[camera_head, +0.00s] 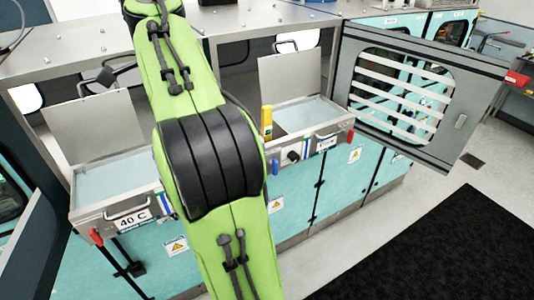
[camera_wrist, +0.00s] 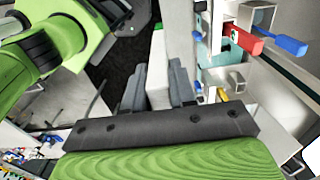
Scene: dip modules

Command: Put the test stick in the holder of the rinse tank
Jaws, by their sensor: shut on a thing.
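My gripper (camera_wrist: 157,82) is shut on a pale stick with a green part (camera_wrist: 157,45), seen between its two dark fingers in the wrist view. I take this for the test stick; its far end is unclear. In the head view my green arm runs down past the bottom edge, so gripper and stick are out of sight there. A left tank (camera_head: 121,212) marked "40 C" and a right tank (camera_head: 306,131) hold clear liquid. I cannot tell which is the rinse tank. A square metal tube, possibly a holder (camera_wrist: 256,17), shows at the upper right of the wrist view.
A yellow upright piece (camera_head: 267,118) stands at the right tank's left side. A slatted grey door (camera_head: 405,95) hangs open on the right. Red (camera_wrist: 245,42) and blue (camera_wrist: 290,45) pieces project near the tube. Open floor with a black mat (camera_head: 430,250) lies in front.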

